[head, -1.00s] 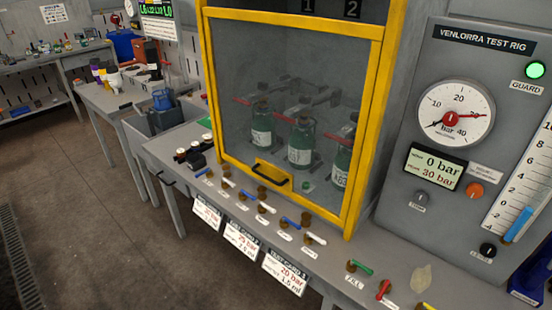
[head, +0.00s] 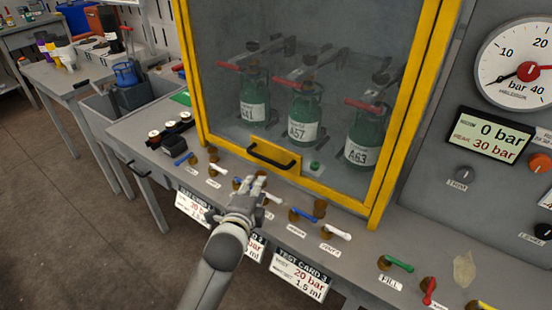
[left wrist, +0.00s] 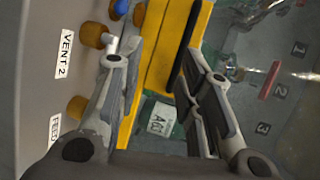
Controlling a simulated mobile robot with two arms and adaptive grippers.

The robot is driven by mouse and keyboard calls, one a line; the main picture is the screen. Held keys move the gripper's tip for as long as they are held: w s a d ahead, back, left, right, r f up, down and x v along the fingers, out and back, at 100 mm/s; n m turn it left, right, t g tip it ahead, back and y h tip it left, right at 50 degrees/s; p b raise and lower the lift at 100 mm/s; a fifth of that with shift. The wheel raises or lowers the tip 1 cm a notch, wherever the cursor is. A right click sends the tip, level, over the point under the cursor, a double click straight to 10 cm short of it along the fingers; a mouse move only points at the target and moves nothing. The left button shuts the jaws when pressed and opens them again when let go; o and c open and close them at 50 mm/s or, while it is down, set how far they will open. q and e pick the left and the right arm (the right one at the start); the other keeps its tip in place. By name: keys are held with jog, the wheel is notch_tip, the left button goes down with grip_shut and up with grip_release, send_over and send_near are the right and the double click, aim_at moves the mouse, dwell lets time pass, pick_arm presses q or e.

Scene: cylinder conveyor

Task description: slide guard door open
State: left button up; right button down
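The guard door (head: 292,170) is a clear panel in a yellow frame, and it is down. Its black handle (head: 272,155) is on a yellow plate at the bottom edge. My left gripper (head: 256,183) is just in front of and below the handle in the head view. In the left wrist view its two fingers (left wrist: 163,75) are spread apart with nothing held. The yellow frame (left wrist: 170,50) and the dark handle (left wrist: 190,45) show between and beyond the fingers; I cannot tell whether a finger touches the handle. My right gripper is not in view.
Green cylinders (head: 303,118) with red levers stand behind the door. Small coloured valve levers (head: 303,214) line the bench front below it, close to my gripper. The gauge panel (head: 490,150) is at the right. A side table (head: 68,78) stands at the left.

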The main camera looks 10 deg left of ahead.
aim_at(266, 161)
pick_arm(q)
jog(key=shift+m+t, duration=0.4)
jog(key=shift+m, duration=0.1)
jog(key=w, duration=1.1)
jog(key=shift+w+r, duration=0.35)
jog(key=shift+c, duration=0.2)
grip_shut()
